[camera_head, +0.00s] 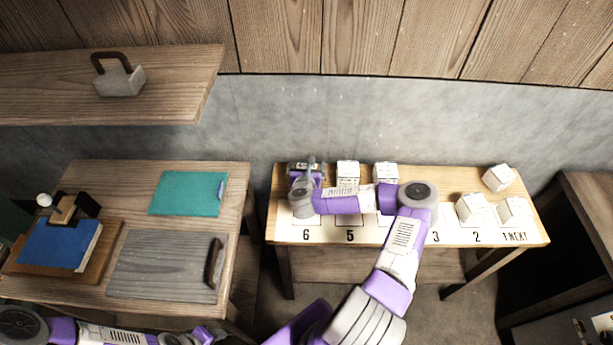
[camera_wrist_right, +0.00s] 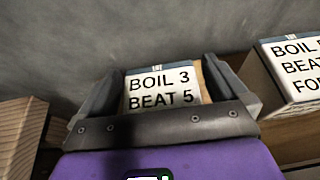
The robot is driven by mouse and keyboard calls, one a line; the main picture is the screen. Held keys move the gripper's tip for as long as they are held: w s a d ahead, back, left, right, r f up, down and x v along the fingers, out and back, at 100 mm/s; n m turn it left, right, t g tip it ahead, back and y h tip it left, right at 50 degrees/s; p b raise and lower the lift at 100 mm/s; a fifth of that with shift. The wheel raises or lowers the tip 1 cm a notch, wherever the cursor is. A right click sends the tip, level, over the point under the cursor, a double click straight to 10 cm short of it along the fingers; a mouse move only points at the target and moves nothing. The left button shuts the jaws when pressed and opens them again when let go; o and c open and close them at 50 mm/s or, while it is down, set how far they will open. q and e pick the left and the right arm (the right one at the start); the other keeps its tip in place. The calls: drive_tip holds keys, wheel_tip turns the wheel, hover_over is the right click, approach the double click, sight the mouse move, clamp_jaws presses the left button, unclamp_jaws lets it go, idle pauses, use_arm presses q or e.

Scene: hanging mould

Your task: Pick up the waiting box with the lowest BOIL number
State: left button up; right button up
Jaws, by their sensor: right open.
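In the right wrist view a box (camera_wrist_right: 165,84) labelled BOIL 3 BEAT 5 stands between the fingers of my right gripper (camera_wrist_right: 157,76). The fingers are open, one on each side of it. A second box (camera_wrist_right: 292,75) stands to its right; its BOIL number is cut off. In the head view my right gripper (camera_head: 308,168) is at the back left of the bench, mostly hiding the box there. Two white boxes stand to its right, one behind the 5 (camera_head: 348,172) and another (camera_head: 386,172). My left gripper (camera_head: 203,335) is low at the picture's bottom; its jaws are unclear.
The bench (camera_head: 455,237) has a numbered strip, 6 to 1 NEXT. White boxes stand near 2 (camera_head: 471,208), near 1 (camera_head: 514,209) and at the back right corner (camera_head: 498,178). A left table (camera_head: 120,172) holds a blue book, teal folder and grey board. A shelf (camera_head: 40,85) hangs above.

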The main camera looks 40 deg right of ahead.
drive_tip(key=c, duration=1.1)
